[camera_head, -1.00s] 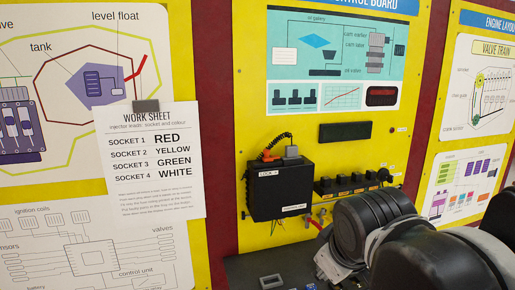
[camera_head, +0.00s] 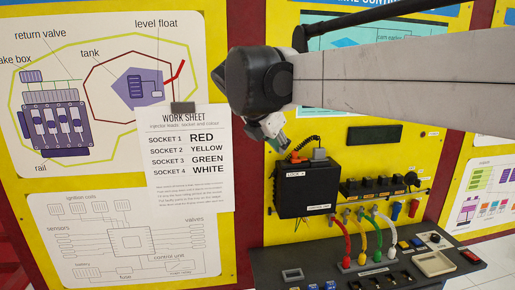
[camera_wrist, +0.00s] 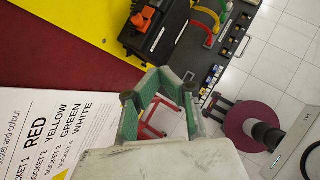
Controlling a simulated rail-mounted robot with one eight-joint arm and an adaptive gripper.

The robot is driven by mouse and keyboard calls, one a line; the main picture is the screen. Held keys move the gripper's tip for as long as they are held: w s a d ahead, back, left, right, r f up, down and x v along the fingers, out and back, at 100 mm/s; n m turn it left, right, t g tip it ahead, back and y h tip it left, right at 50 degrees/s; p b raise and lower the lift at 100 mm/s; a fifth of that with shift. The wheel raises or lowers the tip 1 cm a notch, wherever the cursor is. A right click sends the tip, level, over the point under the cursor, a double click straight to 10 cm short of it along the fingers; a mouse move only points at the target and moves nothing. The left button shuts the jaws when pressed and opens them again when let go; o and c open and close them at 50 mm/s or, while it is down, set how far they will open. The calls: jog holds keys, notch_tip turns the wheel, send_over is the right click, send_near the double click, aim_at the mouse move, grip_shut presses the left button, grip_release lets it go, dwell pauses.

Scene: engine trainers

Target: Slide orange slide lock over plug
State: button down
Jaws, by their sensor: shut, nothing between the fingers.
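The orange slide lock (camera_head: 296,157) sits on top of the black box marked LOCK, at the left end of a grey plug (camera_head: 319,154). A coiled black cable arcs above them. In the wrist view the orange lock (camera_wrist: 139,21) is at the top, beside the dark cable; I cannot tell there how far it covers the plug. My gripper (camera_head: 281,143) hangs just above and left of the lock, apart from it. In the wrist view its green-padded fingers (camera_wrist: 162,72) meet at the tips, shut and empty.
The black box (camera_head: 305,192) stands out from the yellow panel. Red, yellow, green and white leads (camera_head: 362,232) run below right of it to a dark bench (camera_head: 300,258). A paper work sheet (camera_head: 190,160) hangs left. My arm crosses the upper right.

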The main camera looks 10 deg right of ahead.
jog(key=shift+w+a+r+n+h, duration=0.3)
jog(key=shift+w+a+r+n, duration=0.55)
jog(key=shift+w+a+n, duration=0.2)
jog(key=shift+d+f, duration=0.1)
jog(key=shift+d, duration=0.05)
jog(key=p, duration=0.2)
send_near(293, 157)
notch_tip(293, 157, down, 4)
jog(key=shift+w+d+f, duration=0.25)
jog(key=shift+w+d, duration=0.85)
jog(key=shift+d, duration=0.15)
jog(key=shift+w+d, duration=0.35)
jog(key=shift+w, duration=0.05)
jog(key=shift+f, duration=0.1)
